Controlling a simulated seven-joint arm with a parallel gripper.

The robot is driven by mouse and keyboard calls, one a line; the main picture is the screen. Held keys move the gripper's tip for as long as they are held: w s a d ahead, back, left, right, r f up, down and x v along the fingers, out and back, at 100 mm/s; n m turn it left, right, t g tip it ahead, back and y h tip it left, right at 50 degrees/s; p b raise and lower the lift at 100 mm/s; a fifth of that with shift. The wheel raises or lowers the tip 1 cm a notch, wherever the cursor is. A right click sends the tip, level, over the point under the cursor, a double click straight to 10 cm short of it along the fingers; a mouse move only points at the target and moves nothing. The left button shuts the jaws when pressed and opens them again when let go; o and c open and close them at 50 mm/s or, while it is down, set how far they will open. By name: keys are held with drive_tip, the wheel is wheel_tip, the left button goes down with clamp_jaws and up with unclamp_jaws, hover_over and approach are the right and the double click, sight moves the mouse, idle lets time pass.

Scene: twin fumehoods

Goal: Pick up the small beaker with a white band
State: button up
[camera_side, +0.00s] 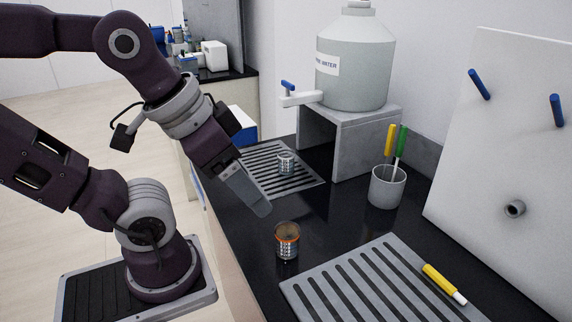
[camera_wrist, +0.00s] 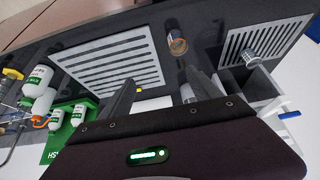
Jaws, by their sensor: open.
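A small clear beaker (camera_side: 286,163) with pale markings stands upright on the far slatted drain rack (camera_side: 262,180); it also shows in the wrist view (camera_wrist: 250,57). Whether its band is white is hard to tell at this size. A second small beaker (camera_side: 287,240) with an orange band stands on the black counter, nearer the side camera; it also shows in the wrist view (camera_wrist: 177,42).
A large water carboy (camera_side: 355,62) with a spigot stands on a grey stand (camera_side: 352,140) behind the far rack. A grey cup (camera_side: 387,187) holds brushes. A near slatted rack (camera_side: 375,290) carries a yellow marker-like item (camera_side: 444,284). A white pegboard (camera_side: 510,150) rises at right.

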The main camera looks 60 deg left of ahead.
drive_tip(key=w+a+f+m+g+y, duration=0.2)
drive_tip(key=w+a+m+g+y, duration=0.1)
drive_tip(key=w+a, duration=0.35)
drive_tip(key=m+g+y, duration=0.4)
drive_tip(key=m+y, duration=0.3)
drive_tip(key=m, duration=0.2)
approach(290, 159)
drive_tip(key=s, duration=0.6)
drive_tip(key=w+a+f+m+y, duration=0.1)
drive_tip(key=a+f+m, duration=0.1)
drive_tip(key=w+a+f+m+t+y, duration=0.1)
drive_tip(key=w+a+f+m, duration=0.1)
drive_tip(key=w+a+f+m+y, duration=0.1)
drive_tip(key=w+a+f+m, duration=0.1)
drive_tip(key=shift+a, duration=0.2)
drive_tip(key=shift+y, duration=0.3)
drive_tip(key=x, duration=0.7)
drive_tip(key=shift+r, duration=0.35)
clamp_jaws()
